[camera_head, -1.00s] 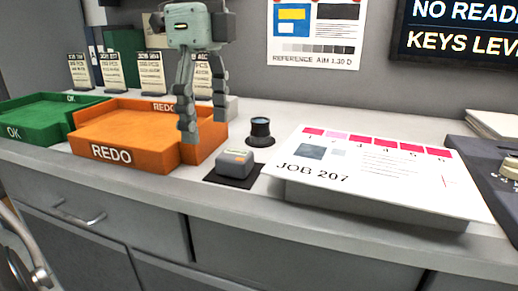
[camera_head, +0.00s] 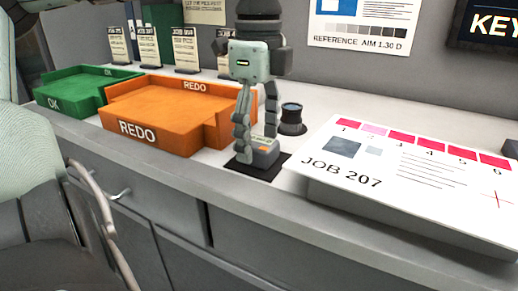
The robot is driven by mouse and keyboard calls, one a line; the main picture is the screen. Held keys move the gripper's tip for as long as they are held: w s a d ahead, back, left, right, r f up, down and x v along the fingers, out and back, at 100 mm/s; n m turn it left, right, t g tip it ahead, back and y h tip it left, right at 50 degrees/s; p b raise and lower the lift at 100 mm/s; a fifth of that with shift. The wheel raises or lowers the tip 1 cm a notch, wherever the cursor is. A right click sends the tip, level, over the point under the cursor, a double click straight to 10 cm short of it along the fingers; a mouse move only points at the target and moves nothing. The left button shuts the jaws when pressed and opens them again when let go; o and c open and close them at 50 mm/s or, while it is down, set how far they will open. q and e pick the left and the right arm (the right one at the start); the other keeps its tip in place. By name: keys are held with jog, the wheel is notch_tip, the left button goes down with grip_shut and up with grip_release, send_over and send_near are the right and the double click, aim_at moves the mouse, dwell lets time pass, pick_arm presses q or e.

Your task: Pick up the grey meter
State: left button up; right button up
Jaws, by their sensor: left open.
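The grey meter (camera_head: 265,153) is a small grey block with an orange mark on top. It sits on a dark mat (camera_head: 268,172) on the counter, between the orange tray and the job sheet. My left gripper (camera_head: 257,146) points down over the meter with its fingers open. One finger is at the meter's left side and the other is behind it, partly hidden. I cannot tell whether the fingers touch it. My right gripper is out of view.
The orange REDO tray (camera_head: 137,138) stands close to the left, with the green OK tray (camera_head: 47,103) beyond it. A black loupe (camera_head: 291,113) stands just behind the meter. The raised JOB 207 sheet (camera_head: 400,190) lies to the right.

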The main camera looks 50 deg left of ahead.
pick_arm(q)
jog(key=c, duration=1.3)
jog(key=shift+r, duration=0.1)
